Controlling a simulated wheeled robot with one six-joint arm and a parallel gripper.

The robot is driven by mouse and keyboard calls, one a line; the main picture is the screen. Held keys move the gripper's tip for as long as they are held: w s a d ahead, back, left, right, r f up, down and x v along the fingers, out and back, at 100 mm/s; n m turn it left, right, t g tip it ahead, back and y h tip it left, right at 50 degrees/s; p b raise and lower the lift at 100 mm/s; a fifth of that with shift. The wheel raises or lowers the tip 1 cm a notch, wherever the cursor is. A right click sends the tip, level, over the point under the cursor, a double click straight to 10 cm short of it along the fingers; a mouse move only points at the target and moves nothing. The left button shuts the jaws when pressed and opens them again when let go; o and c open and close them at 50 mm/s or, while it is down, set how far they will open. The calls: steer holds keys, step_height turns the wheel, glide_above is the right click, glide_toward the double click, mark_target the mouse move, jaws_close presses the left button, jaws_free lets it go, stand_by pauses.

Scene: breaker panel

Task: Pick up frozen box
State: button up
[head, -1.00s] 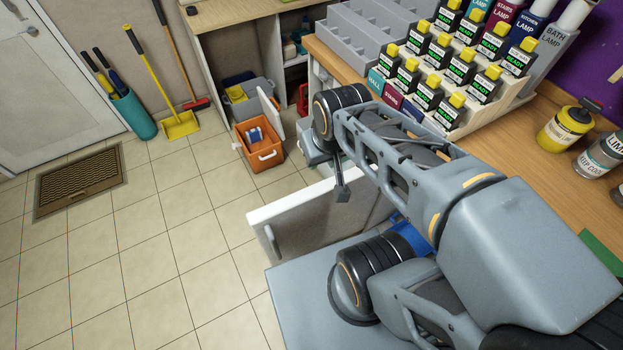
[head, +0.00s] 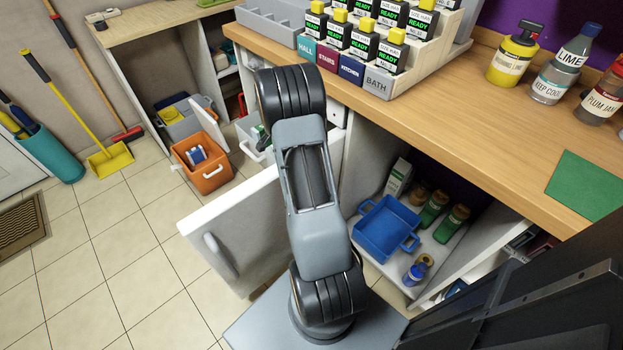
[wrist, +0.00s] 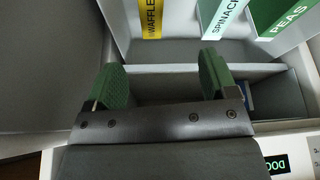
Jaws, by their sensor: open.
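Several frozen boxes stand in a grey compartment at the top of the wrist view: a yellow-labelled WAFFLE box (wrist: 151,18), a SPINACH box (wrist: 222,16) with a green and white front, and a green PEAS box (wrist: 284,18). Their upper parts are cut off by the picture's edge. My gripper (wrist: 163,76) is open, its green pads apart with nothing between them. It is below the boxes in the picture, over a grey divider, and touches none of them.
Grey compartment walls (wrist: 290,95) stand close around the gripper. In the head view an open cabinet door (head: 235,240) stands left of my arm. A blue bin (head: 388,228) and bottles sit on the shelf to the right.

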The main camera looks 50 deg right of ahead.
steer(key=d+f+b, duration=0.1)
steer(key=d+f, duration=0.1)
steer(key=f, duration=0.3)
steer(key=s+d+f+m+b, duration=0.1)
steer(key=d+f, duration=0.2)
steer(key=f, duration=0.2)
steer(key=d+f+m+b, duration=0.1)
steer(key=d+f, duration=0.2)
steer(key=f, duration=0.2)
steer(key=shift+s+g, duration=0.15)
steer(key=shift+g, duration=0.15)
steer(key=shift+d+f, duration=0.15)
steer(key=shift+f, duration=0.25)
steer(key=shift+f+b, duration=0.15)
steer(key=shift+b, duration=0.15)
jaws_close()
